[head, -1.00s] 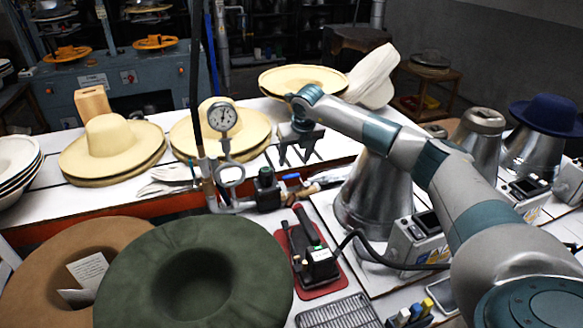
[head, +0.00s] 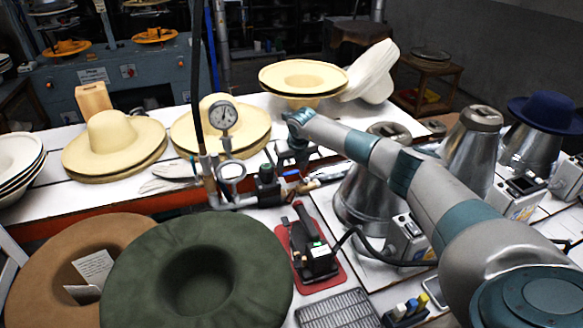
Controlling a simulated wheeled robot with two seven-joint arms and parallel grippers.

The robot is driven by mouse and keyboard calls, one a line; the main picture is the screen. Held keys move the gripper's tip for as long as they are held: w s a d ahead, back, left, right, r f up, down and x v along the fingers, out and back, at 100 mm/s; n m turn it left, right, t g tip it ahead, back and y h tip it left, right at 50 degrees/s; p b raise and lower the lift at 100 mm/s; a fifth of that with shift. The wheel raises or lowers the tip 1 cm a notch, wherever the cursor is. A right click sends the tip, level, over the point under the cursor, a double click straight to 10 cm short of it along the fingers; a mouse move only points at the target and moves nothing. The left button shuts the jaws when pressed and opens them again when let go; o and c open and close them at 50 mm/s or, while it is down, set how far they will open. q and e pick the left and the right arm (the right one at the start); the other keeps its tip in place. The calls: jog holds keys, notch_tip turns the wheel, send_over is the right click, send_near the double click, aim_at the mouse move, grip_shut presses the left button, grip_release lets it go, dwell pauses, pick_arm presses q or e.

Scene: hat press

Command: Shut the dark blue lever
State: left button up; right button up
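The dark blue lever (head: 290,173) is a small handle on the pipe valve, just right of the dark green-black valve body with the pressure gauge (head: 223,116) to its left. My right gripper (head: 289,170) comes in from the right and points down at the lever. Its dark fingers look spread, one on each side of the lever's area. I cannot tell whether they touch it. The lever is partly hidden by the gripper. My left gripper is not in view.
A metal cone (head: 362,197) stands close behind my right forearm. A green hat (head: 150,270) and a brown hat (head: 40,265) lie at the front left. A black tool (head: 314,250) rests on a red mat. Straw hats (head: 115,140) line the back table.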

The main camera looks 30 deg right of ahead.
jog(key=c, duration=1.1)
jog(key=shift+o, duration=0.2)
